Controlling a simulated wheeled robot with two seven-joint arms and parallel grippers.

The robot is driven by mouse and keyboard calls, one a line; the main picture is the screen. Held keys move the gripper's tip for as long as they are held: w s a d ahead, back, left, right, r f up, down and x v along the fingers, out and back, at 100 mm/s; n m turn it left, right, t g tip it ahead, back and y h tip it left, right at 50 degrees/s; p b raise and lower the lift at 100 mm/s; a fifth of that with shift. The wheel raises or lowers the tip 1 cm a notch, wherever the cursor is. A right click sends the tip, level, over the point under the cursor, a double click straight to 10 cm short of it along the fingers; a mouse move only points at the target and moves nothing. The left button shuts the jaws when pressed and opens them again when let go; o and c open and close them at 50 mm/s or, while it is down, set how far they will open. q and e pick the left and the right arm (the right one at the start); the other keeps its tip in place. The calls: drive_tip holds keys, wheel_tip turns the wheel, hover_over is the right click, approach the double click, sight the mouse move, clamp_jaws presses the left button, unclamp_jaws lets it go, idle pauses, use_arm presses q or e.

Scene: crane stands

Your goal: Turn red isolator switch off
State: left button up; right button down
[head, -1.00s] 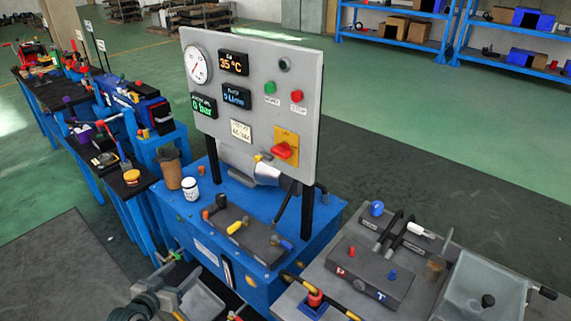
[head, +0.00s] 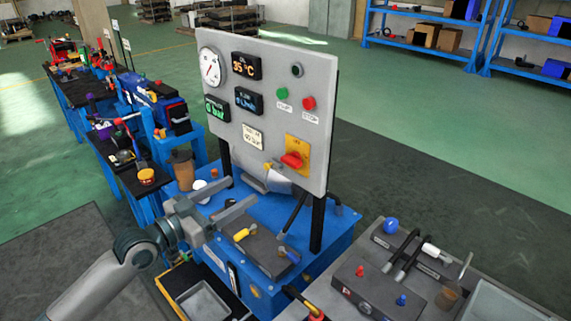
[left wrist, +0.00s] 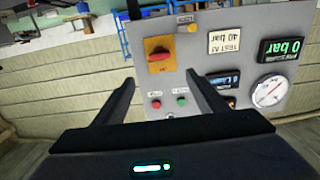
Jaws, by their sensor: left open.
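The red isolator switch (head: 292,160) sits on a yellow plate at the lower right of the grey control panel (head: 270,70). Its red handle looks roughly level in the head view. In the left wrist view the switch (left wrist: 160,54) is upside down, ahead of the fingers and between their lines. My left gripper (head: 232,199) is open and empty, in front of the panel and lower left of the switch, apart from it. In the left wrist view both dark fingers (left wrist: 160,88) are spread wide. My right gripper is not in view.
A blue bench (head: 335,232) carries the panel and a dark block with yellow and blue levers (head: 261,246). Green (head: 282,93) and red (head: 308,103) buttons sit above the switch. A grey bench (head: 470,262) with valves stands at right.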

use_arm(q)
drive_tip(key=x, duration=0.2)
drive_tip(key=p, duration=0.4)
approach(288, 163)
drive_tip(key=x, duration=0.7)
drive_tip(key=shift+w+d+r, duration=0.1)
drive_tip(key=shift+w+d, duration=0.1)
drive_tip(key=shift+w, duration=0.1)
drive_tip(key=shift+w+d, duration=0.4)
drive_tip(key=shift+w, duration=0.05)
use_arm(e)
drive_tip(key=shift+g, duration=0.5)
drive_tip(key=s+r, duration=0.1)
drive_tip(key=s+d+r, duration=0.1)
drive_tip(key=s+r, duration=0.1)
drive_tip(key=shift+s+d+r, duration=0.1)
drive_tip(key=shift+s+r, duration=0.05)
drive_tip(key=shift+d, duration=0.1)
use_arm(q)
drive_tip(key=c, duration=1)
drive_tip(key=shift+c, duration=0.3)
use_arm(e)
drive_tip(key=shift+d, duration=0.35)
